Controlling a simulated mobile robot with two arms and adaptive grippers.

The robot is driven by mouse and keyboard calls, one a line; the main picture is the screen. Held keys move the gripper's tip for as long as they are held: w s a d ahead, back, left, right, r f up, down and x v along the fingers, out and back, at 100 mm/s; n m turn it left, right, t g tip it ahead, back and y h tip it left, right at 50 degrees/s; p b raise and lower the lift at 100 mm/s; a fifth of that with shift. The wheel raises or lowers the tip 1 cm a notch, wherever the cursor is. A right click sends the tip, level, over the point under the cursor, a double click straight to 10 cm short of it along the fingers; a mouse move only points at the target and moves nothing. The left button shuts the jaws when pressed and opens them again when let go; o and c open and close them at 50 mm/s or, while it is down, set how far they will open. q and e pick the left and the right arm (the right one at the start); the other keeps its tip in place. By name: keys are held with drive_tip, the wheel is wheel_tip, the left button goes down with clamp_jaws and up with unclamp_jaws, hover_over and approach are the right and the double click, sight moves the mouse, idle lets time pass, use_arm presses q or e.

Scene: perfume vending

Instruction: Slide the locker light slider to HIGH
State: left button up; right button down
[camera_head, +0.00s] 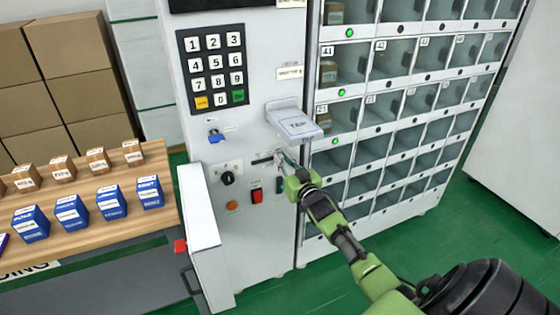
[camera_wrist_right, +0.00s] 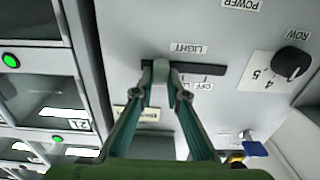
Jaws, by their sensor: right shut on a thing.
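The locker light slider's dark slot (camera_wrist_right: 203,69) runs across the white machine panel, below a LIGHT label (camera_wrist_right: 188,48) in the right wrist view. Its small grey knob (camera_wrist_right: 161,68) sits near the left end of the slot in that view. That matches the right end of the slot (camera_head: 262,161) in the head view. My right gripper (camera_head: 281,160) is at the panel, its two fingertips on either side of the knob and shut on it. The printing by the slot is partly hidden and too small to read fully. My left gripper is out of view.
A black rotary knob (camera_head: 227,178), a red switch (camera_head: 257,196) and an orange button (camera_head: 232,206) are close by on the panel. A white tray (camera_head: 293,123) juts out above the slot. Glass-fronted lockers (camera_head: 375,110) stand right, a wooden shelf with boxes (camera_head: 85,238) left.

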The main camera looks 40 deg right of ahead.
drive_tip(key=c, duration=2)
unclamp_jaws()
drive_tip(key=shift+d+r, duration=0.1)
drive_tip(key=shift+d, duration=0.1)
drive_tip(key=shift+c, duration=0.2)
drive_tip(key=shift+o, duration=0.3)
drive_tip(key=shift+s+d, duration=0.1)
drive_tip(key=shift+s+a, duration=0.25)
drive_tip(key=shift+s, duration=0.1)
drive_tip(key=v, duration=1.1)
drive_tip(key=shift+s, duration=0.1)
